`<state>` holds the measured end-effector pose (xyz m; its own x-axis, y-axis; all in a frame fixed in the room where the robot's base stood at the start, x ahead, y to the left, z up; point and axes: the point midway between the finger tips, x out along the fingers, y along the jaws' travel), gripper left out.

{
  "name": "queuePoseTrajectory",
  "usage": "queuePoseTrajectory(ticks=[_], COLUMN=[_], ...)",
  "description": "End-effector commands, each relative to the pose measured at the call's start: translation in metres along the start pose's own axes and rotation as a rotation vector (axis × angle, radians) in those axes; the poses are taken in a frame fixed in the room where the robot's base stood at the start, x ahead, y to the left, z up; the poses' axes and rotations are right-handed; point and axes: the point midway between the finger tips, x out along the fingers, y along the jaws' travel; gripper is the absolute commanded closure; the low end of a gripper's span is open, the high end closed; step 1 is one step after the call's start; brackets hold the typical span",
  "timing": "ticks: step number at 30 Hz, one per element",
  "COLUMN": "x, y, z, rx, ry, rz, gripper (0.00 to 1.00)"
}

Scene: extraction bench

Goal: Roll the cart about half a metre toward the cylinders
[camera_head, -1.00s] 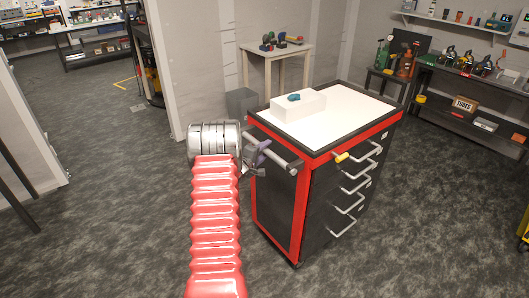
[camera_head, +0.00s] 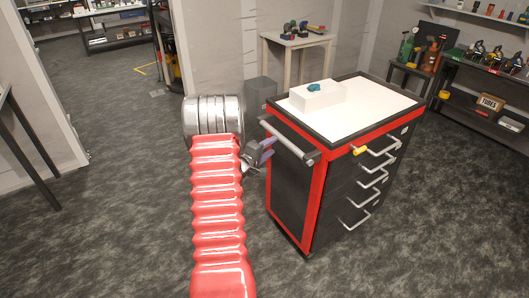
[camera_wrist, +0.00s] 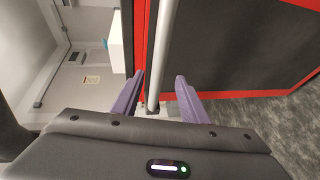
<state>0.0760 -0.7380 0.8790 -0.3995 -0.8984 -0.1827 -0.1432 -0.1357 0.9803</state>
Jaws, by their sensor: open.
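The cart (camera_head: 296,190) is a black drawer cabinet with red edges and a white top, standing upright on the floor. Its grey push bar (camera_head: 288,140) runs along the near left side. My gripper (camera_head: 269,146) is open at the left of the bar, with purple fingers. In the wrist view the bar (camera_wrist: 162,50) lines up between the open fingers (camera_wrist: 159,80); nothing is clamped, and the depth between them is hard to tell. The cylinders, one green (camera_head: 408,47) and one orange (camera_head: 430,55), stand at the back right, beyond the cart.
A white box (camera_head: 316,97) with a teal item (camera_head: 313,87) sits on the cart top. A small table (camera_head: 297,39) and a grey bin (camera_head: 260,94) stand behind the cart. A dark bench (camera_head: 485,105) lines the right wall. Carpet is clear between cart and bench.

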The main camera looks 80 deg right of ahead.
Motion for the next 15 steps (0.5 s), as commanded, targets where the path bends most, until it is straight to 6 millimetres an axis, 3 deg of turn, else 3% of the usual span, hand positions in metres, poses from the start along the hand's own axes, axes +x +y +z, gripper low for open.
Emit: queuePoseTrajectory(ticks=[6, 15], x=[-0.033, -0.044], y=[0.000, -0.001], z=[0.000, 0.001], rx=[-0.001, -0.001], ry=[0.001, 0.000], rz=[0.000, -0.001], gripper=[0.60, 0.60])
